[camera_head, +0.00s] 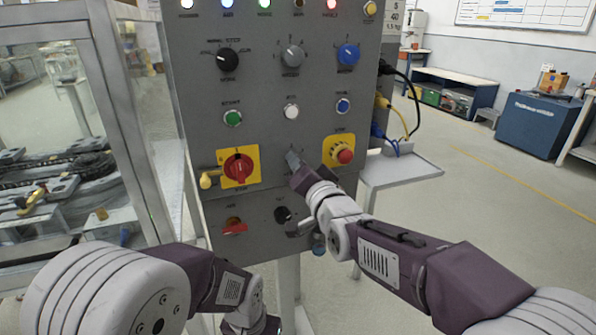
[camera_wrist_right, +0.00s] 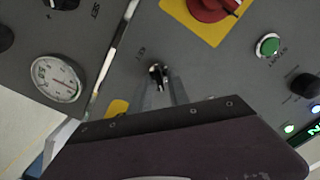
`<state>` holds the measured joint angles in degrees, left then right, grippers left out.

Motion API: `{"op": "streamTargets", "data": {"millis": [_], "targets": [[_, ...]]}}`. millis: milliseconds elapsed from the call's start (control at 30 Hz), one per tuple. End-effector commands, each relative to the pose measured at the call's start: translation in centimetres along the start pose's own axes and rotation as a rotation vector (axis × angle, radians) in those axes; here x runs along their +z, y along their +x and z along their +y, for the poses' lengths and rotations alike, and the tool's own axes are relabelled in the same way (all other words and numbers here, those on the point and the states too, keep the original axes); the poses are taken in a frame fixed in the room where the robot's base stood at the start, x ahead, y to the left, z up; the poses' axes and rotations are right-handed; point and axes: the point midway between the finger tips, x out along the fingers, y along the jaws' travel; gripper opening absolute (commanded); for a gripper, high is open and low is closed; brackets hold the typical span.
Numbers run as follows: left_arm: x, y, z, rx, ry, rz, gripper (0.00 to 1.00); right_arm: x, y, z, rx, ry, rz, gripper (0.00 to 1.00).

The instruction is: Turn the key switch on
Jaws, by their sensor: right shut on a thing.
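The key switch (camera_wrist_right: 157,72) shows in the right wrist view as a small dark key on the grey panel, below a printed label. My right gripper (camera_wrist_right: 162,92) is shut on the key, with one grey finger on each side of it. In the head view my right gripper (camera_head: 293,159) touches the control panel (camera_head: 262,136) between the red rotary switch and the emergency stop, and it hides the key there. My left arm hangs low at the bottom left of the head view, its fingers out of frame.
A red rotary switch on a yellow plate (camera_head: 238,168) is left of my right gripper. A red emergency stop (camera_head: 345,156) is close on its right. A black knob (camera_head: 283,214) sits below. A glazed enclosure (camera_head: 130,120) stands left of the panel; cables (camera_head: 405,115) hang right.

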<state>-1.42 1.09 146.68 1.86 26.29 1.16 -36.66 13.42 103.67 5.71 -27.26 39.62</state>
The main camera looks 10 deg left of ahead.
Motion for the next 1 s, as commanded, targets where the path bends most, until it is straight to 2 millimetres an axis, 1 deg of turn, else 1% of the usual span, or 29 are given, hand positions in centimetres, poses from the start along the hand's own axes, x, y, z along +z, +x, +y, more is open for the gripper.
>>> {"op": "streamTargets", "data": {"millis": [33,100,433,633,1000], "targets": [[0.1,0.6,0.0,0.000,0.000,0.000,0.31,0.2,0.0,0.2,0.000,0.034,0.000,0.00],[0.1,0.9,0.0,0.000,0.000,0.000,0.31,0.2,0.0,0.3,0.001,0.083,0.000,0.00],[0.2,1.8,0.0,0.000,0.000,0.000,0.31,0.1,0.0,0.3,0.002,0.239,-0.001,0.00],[0.2,2.0,0.0,0.000,0.000,0.000,0.31,0.1,0.0,0.2,0.002,0.276,-0.001,0.00],[0.2,2.0,0.0,0.000,0.000,0.000,0.31,0.1,0.0,0.2,0.003,0.284,-0.002,0.00]]}}
